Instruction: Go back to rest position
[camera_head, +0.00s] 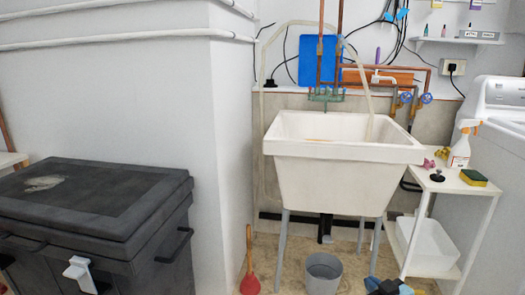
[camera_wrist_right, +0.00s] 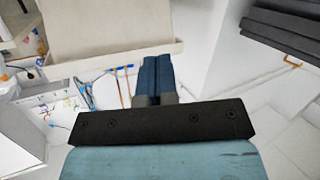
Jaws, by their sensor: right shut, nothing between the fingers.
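My right gripper (camera_head: 386,288) shows at the bottom edge of the head view, in front of the sink and right of the grey bucket; only a small dark and blue part of it is visible. In the right wrist view my right gripper (camera_wrist_right: 157,62) has its two blue fingers together, with nothing between them. My left gripper is not in view.
A white sink (camera_head: 345,160) stands on grey legs, with a grey bucket (camera_head: 323,272) and red plunger (camera_head: 249,280) below. A white side table (camera_head: 455,186) holds a spray bottle (camera_head: 461,148) and sponge (camera_head: 473,178). A black chest (camera_head: 100,210) stands left.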

